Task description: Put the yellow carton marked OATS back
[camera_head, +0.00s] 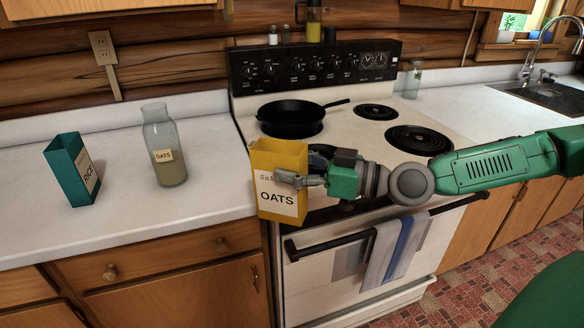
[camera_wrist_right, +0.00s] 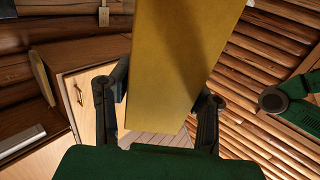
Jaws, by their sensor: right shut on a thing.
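The yellow carton marked OATS (camera_head: 277,204) is upright in the head view, at the front edge of the counter beside the stove. My right gripper (camera_head: 290,180) is shut on it from the right. In the right wrist view the yellow carton (camera_wrist_right: 180,65) fills the middle between the two dark fingers of the right gripper (camera_wrist_right: 160,112). I cannot tell whether the carton's bottom touches anything. A glass jar labelled OATS (camera_head: 164,150), partly filled with tan contents, stands on the left counter. My left gripper is not in view.
A teal RICE carton (camera_head: 72,170) stands left of the jar on the white counter (camera_head: 210,185). The stove (camera_head: 330,235) holds a black pan (camera_head: 290,115) on a back burner. A striped towel (camera_head: 398,248) hangs on the oven handle. Counter right of the jar is clear.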

